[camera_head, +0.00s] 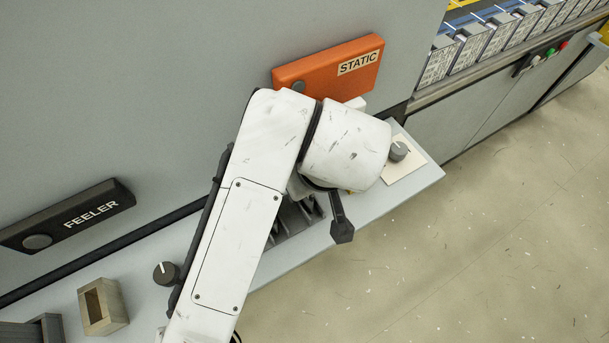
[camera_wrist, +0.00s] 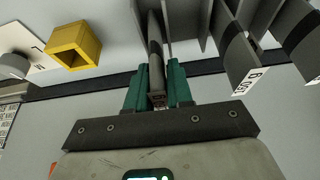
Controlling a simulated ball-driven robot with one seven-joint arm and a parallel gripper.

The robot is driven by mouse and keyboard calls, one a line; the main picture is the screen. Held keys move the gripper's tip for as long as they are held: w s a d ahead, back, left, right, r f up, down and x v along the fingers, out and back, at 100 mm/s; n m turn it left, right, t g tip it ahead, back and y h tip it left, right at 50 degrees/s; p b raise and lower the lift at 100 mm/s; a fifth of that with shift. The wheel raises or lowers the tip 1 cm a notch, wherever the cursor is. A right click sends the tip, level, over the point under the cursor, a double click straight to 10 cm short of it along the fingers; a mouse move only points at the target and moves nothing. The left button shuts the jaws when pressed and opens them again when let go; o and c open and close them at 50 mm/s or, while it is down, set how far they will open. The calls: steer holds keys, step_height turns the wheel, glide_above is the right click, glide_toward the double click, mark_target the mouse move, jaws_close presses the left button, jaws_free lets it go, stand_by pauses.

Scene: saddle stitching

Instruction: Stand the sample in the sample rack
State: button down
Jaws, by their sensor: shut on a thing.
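My gripper (camera_wrist: 158,88) shows in the wrist view with its green fingers closed on a thin grey upright piece, which I take to be the sample (camera_wrist: 155,55). It has a darker band, and its far end reaches up toward the picture's top. To its right are grey upright plates of the sample rack (camera_wrist: 195,18). I cannot tell whether the sample is inside a slot or touching a plate. In the head view my white arm covers the gripper and the sample; only some dark rack fins (camera_head: 290,218) show beside it.
Grey pieces with dark bands and white labels (camera_wrist: 235,52) stand right of the gripper. A yellow hollow block (camera_wrist: 75,45) is at left, near a knob (camera_head: 398,151). An orange STATIC box (camera_head: 328,67) is behind the arm. A hollow tan block (camera_head: 103,306) stands lower left.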

steer(key=shift+f, duration=0.3)
steer(key=c, duration=0.9)
jaws_free()
steer(key=shift+r, duration=0.1)
